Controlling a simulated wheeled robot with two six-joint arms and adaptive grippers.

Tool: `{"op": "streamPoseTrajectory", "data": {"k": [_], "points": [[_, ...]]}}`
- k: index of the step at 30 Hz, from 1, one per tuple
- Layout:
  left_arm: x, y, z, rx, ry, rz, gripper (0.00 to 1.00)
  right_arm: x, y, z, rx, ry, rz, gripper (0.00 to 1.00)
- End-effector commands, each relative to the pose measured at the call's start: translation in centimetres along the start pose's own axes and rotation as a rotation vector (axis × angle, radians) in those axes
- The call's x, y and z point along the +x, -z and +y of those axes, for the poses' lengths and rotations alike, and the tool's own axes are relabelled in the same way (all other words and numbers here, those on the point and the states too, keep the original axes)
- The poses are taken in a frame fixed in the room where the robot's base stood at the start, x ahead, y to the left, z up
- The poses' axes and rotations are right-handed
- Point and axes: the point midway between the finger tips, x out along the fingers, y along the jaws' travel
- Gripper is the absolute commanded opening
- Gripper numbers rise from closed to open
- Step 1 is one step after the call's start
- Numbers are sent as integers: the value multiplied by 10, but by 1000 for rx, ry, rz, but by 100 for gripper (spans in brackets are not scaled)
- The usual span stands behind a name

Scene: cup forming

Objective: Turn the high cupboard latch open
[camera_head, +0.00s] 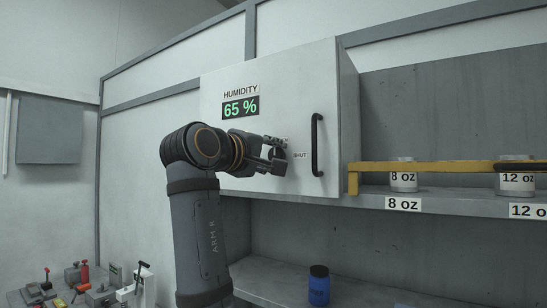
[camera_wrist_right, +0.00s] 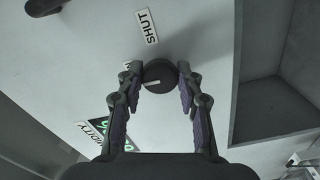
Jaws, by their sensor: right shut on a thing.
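The high cupboard (camera_head: 295,75) is a pale box with a closed door, a black bar handle (camera_head: 317,145) and a SHUT label (camera_head: 300,155). The latch is a round dark knob (camera_wrist_right: 159,72) with a white pointer mark. In the wrist view the SHUT label (camera_wrist_right: 147,27) is above the knob. The mark runs roughly crosswise toward the left, where another label is mostly hidden by a finger. My right gripper (camera_head: 276,155) is at the door, its fingers shut on opposite sides of the knob; it also shows in the wrist view (camera_wrist_right: 158,80). My left gripper is out of view.
A yellow rail (camera_head: 430,167) runs along the shelf right of the cupboard, before cups labelled 8 oz and 12 oz. A blue jar (camera_head: 318,286) stands on the lower shelf. Small levers and fixtures (camera_head: 85,285) are at lower left.

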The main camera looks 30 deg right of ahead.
Motion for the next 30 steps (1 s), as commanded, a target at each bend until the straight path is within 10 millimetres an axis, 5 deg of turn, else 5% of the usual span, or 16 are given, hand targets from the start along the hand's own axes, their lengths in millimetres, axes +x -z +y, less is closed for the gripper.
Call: {"op": "streamPoseTrajectory", "data": {"k": [21, 22, 26, 30], "points": [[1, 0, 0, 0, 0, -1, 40, 0, 0, 1, -66, -2, 1, 5], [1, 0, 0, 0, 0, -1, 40, 0, 0, 1, -66, -2, 1, 40], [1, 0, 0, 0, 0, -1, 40, 0, 0, 0, -65, -1, 1, 58], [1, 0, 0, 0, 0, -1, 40, 0, 0, 0, -65, -1, 0, 59]]}}
